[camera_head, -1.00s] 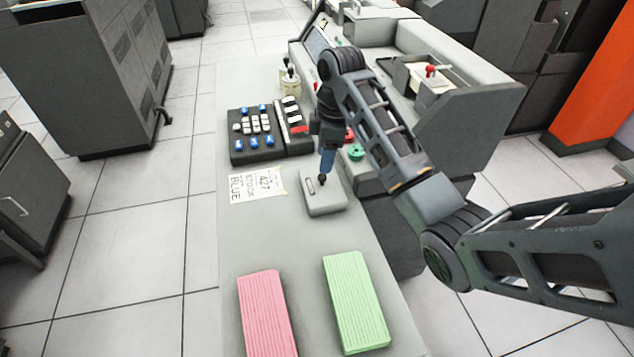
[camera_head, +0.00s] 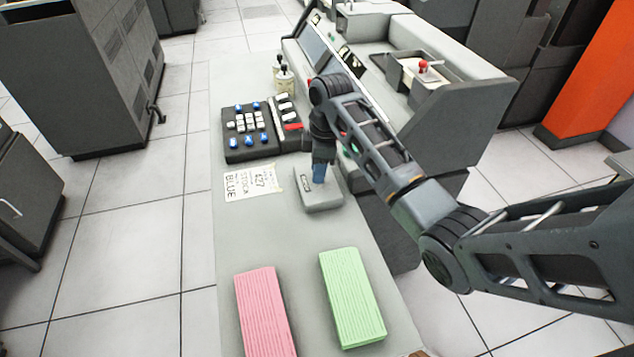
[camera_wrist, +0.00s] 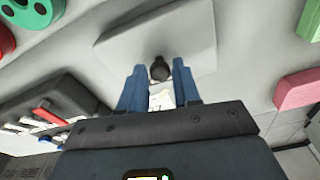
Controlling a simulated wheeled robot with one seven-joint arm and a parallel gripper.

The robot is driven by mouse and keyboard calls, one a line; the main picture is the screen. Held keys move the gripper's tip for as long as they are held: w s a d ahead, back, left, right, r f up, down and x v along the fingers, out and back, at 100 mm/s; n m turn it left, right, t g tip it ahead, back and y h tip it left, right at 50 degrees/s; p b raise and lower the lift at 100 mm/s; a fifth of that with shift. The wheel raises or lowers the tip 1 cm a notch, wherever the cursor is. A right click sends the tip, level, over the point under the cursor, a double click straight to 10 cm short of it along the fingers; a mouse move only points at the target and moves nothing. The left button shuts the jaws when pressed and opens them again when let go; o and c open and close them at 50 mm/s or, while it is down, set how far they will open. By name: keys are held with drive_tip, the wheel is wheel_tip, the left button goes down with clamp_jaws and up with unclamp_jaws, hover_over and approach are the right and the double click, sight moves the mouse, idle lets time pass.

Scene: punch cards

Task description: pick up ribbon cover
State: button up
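The ribbon cover appears to be the light grey block (camera_head: 320,203) with a dark slot on top, lying on the grey desk (camera_head: 295,240). In the wrist view the block (camera_wrist: 195,40) fills the upper middle, with a round black knob (camera_wrist: 161,69) standing on it. My gripper (camera_head: 319,181) points down over the block, and its blue fingers hide the knob in the head view. In the wrist view my gripper (camera_wrist: 160,80) is open, with one finger on each side of the knob. I cannot tell whether the fingertips touch the block.
A paper label (camera_head: 252,183) lies left of the block. A black keypad (camera_head: 250,131) stands behind it. A pink card stack (camera_head: 264,310) and a green card stack (camera_head: 352,298) lie in front. A grey console (camera_head: 430,125) stands on the right.

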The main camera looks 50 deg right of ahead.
clamp_jaws()
drive_tip(key=shift+r, duration=0.1)
idle(0.3)
wheel_tip(320, 180, up, 13)
drive_tip(key=p, duration=0.5)
idle(0.5)
drive_tip(key=shift+a, duration=0.1)
